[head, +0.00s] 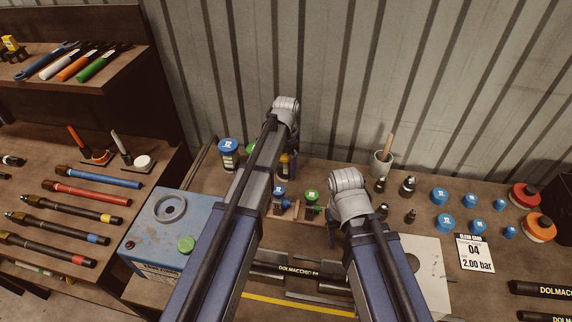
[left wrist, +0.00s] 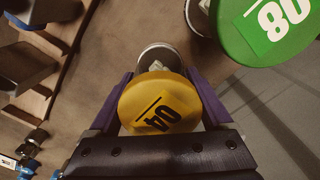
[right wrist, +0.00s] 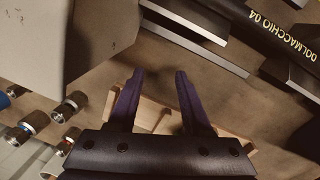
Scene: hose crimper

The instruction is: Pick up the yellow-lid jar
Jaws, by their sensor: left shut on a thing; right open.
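The yellow-lid jar, its lid (left wrist: 160,103) marked 04, sits between the purple fingers of my left gripper (left wrist: 160,74) in the left wrist view. The gripper is shut on it. In the head view my left arm hides most of this jar, and I cannot tell whether it touches the bench. My right gripper (right wrist: 158,76) is open and empty, above a pale wooden rack (right wrist: 150,116) in the right wrist view.
A blue-lid jar (head: 228,152) stands left of my left arm. The blue machine (head: 160,225) is at front left. Metal fittings (head: 408,186) and blue caps (head: 440,196) lie to the right.

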